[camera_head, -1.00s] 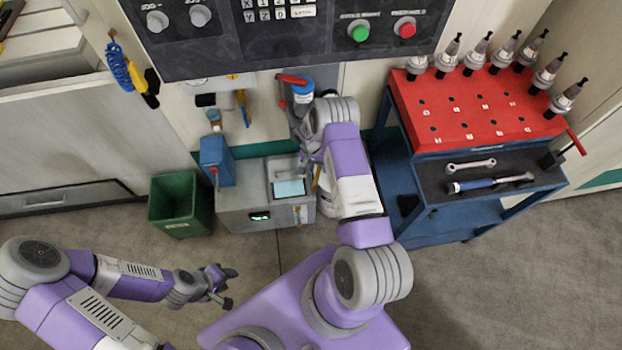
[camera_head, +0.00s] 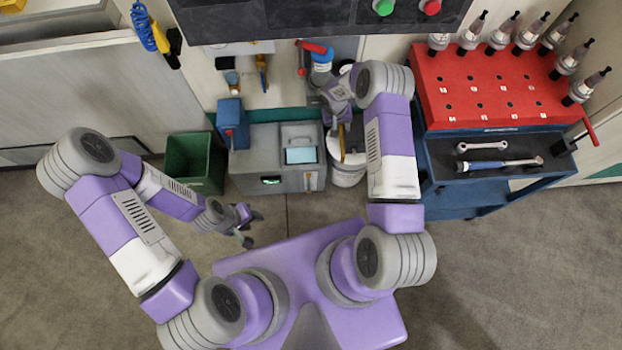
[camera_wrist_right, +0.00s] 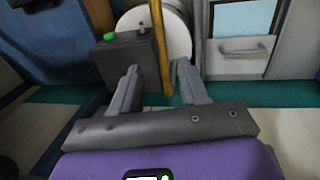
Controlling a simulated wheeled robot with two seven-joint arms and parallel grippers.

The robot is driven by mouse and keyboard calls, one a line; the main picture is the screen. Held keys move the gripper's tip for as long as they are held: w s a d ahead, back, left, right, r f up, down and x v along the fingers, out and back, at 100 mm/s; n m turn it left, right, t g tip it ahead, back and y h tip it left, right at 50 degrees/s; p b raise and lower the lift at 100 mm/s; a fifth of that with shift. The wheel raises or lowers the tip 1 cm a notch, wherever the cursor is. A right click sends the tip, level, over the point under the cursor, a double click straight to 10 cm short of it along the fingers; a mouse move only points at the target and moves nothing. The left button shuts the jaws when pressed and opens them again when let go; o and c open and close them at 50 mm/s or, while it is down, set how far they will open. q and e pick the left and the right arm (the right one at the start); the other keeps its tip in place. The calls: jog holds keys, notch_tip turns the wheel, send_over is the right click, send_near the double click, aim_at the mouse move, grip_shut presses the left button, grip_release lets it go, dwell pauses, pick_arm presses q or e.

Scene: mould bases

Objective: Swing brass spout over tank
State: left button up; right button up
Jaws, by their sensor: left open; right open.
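The brass spout (camera_head: 342,140) is a thin yellow bar beside my right gripper in the head view. It also shows upright in the right wrist view (camera_wrist_right: 161,45), between the open fingers with no clear contact. My right gripper (camera_head: 338,112) is open, its fingers also in the wrist view (camera_wrist_right: 158,80). The tank looks to be the grey box (camera_head: 265,165) with a lid handle and a pale blue opening, left of the spout. A white bucket (camera_head: 347,174) stands below the spout. My left gripper (camera_head: 251,227) is open and empty, above the floor.
A red-topped tool cart (camera_head: 490,90) with several tool holders stands at the right. A grey box with a green button (camera_wrist_right: 128,62) is close to the right fingers. The front floor is clear.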

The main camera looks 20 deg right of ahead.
jog(key=s+a+y, duration=0.5)
jog(key=s+a, duration=0.5)
jog(key=a, duration=0.2)
jog(key=s+a+r+p, duration=0.1)
jog(key=s+a+r, duration=0.1)
jog(key=s, duration=0.4)
jog(key=s+a+r+y, duration=0.1)
jog(key=s+a+r, duration=0.2)
jog(key=s, duration=0.3)
jog(key=shift+s+a+t+p, duration=0.15)
jog(key=shift+a+t+p, duration=0.25)
jog(key=shift+a, duration=0.25)
jog(key=shift+y, duration=0.3)
jog(key=shift+c, duration=0.2)
